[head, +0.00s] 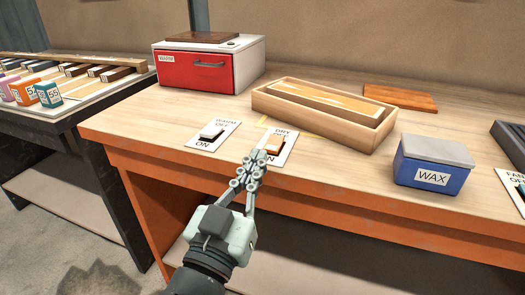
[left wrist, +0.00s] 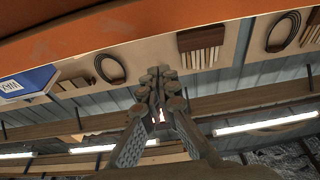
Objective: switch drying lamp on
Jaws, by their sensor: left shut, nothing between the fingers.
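The switch plate labelled DRY (head: 288,151) lies near the front edge of the bench, with an orange-tan rocker on it. My left gripper (head: 260,150) is shut and empty, with its tips at the left side of this plate. The tips cover part of the plate and its lower lettering. I cannot tell whether they touch the rocker. In the left wrist view the shut fingers (left wrist: 160,82) point up toward the bench edge, and the switch does not show. No drying lamp can be made out. My right gripper is not in view.
A WARM switch plate (head: 220,127) lies just left of the gripper. Behind are a red-fronted warmer box (head: 195,70) and a wooden tray (head: 342,126) holding a long wooden piece. A blue WAX box (head: 430,176) stands to the right. Another switch plate shows at the right edge.

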